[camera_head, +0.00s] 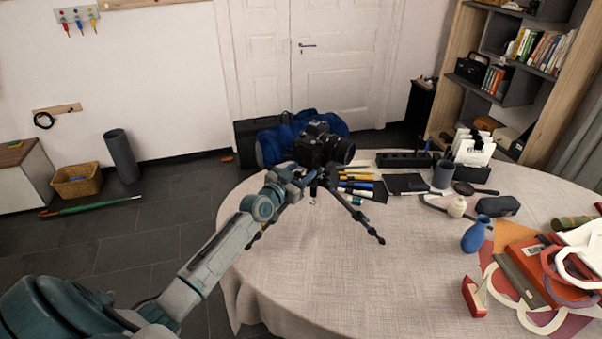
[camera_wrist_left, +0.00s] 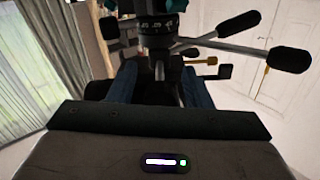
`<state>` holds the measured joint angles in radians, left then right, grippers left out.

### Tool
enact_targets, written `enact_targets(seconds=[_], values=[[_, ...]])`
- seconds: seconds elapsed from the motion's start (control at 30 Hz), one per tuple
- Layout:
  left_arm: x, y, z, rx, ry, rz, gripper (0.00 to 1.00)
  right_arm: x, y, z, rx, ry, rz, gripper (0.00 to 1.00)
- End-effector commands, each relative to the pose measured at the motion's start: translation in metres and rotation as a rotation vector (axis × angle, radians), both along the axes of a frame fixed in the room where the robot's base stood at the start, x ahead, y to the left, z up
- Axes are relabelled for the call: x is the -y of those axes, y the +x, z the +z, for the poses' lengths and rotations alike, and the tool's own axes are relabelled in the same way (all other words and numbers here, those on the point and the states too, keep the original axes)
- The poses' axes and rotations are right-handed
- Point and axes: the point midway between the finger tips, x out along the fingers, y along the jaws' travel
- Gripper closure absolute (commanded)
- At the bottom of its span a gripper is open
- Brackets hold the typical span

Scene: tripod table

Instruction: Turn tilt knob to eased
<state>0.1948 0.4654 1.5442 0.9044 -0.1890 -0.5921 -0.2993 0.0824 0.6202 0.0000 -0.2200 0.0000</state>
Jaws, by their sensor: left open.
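A black camera (camera_head: 322,148) sits on top of a small tripod (camera_head: 352,208) that stands on the round table. My left gripper (camera_head: 303,176) is at the tripod head, just under the camera, and partly hides it. In the left wrist view the tripod head (camera_wrist_left: 155,38) is ahead, with dark handles, one at upper right (camera_wrist_left: 240,24) and one at far right (camera_wrist_left: 290,56). I cannot tell which is the tilt knob. The left gripper's fingers (camera_wrist_left: 156,88) are apart. My right gripper is out of view.
The table (camera_head: 300,285) holds pens (camera_head: 357,184), a blue vase (camera_head: 476,235) and a red stapler-like item (camera_head: 474,297) right of the tripod. The cloth in front of the tripod is clear. A blue bag (camera_head: 272,146) lies behind the table by the door.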

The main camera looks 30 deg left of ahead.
Motion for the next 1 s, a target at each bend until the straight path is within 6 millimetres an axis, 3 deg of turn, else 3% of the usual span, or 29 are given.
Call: enact_targets(seconds=[0.03,0.23,0.27,0.67,1.0], values=[[0.0000,-0.0001,0.0000,0.000,0.000,0.000,0.59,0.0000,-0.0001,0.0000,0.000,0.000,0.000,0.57],[0.0000,-0.0003,0.0000,0.000,0.000,0.000,0.98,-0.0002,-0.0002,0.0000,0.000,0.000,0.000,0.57],[0.0000,-0.0003,-0.0001,0.000,0.000,0.000,1.00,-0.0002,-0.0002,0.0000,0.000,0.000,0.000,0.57],[-0.0001,-0.0004,-0.0002,-0.005,-0.077,0.000,0.99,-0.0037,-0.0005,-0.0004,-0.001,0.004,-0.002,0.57],[-0.0001,-0.0005,-0.0001,-0.024,-0.344,0.000,0.99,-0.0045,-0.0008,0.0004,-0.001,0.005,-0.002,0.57]])
